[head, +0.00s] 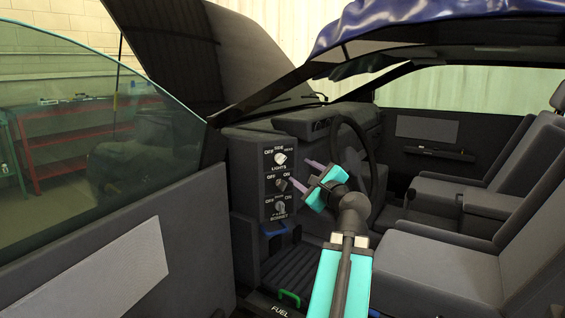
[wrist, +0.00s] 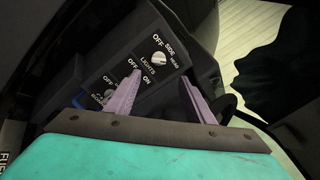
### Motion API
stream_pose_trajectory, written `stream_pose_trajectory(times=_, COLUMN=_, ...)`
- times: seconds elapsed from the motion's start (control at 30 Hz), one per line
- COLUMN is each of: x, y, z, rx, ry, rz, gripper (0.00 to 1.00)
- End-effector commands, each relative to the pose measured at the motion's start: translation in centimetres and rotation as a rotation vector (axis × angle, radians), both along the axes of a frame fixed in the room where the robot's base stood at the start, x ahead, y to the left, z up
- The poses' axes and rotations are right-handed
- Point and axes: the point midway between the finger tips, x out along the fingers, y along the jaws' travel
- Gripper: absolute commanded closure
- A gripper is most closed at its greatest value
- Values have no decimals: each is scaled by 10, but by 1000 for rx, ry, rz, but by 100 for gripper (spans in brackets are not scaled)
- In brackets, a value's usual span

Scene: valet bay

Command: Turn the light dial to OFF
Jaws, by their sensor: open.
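The light dial (head: 280,158) is a pale round knob at the top of the dark switch panel (head: 266,177), left of the steering wheel. OFF is marked at its left, SIDE above and HEAD at its right, with LIGHTS below. Which mark it points to is too small to tell. It also shows in the wrist view (wrist: 158,59), beyond and between the fingertips. My gripper (head: 303,174) has purple fingers spread apart with nothing between them. It is in front of the panel, to the right of and slightly below the dial, apart from it.
Below the dial are an ON/OFF switch (head: 283,185), close to one finger, and a lower knob (head: 280,207). The steering wheel (head: 355,150) is close on the right. A blue handle (head: 273,229) and a green handle (head: 289,298) sit low. The open door (head: 110,265) stands left.

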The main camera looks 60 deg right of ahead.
Motion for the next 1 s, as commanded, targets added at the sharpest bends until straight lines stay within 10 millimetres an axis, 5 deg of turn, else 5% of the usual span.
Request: stream_pose_trajectory(times=1.0, x=16, y=-5, z=4, rx=-2, ry=-2, rz=17, gripper=52)
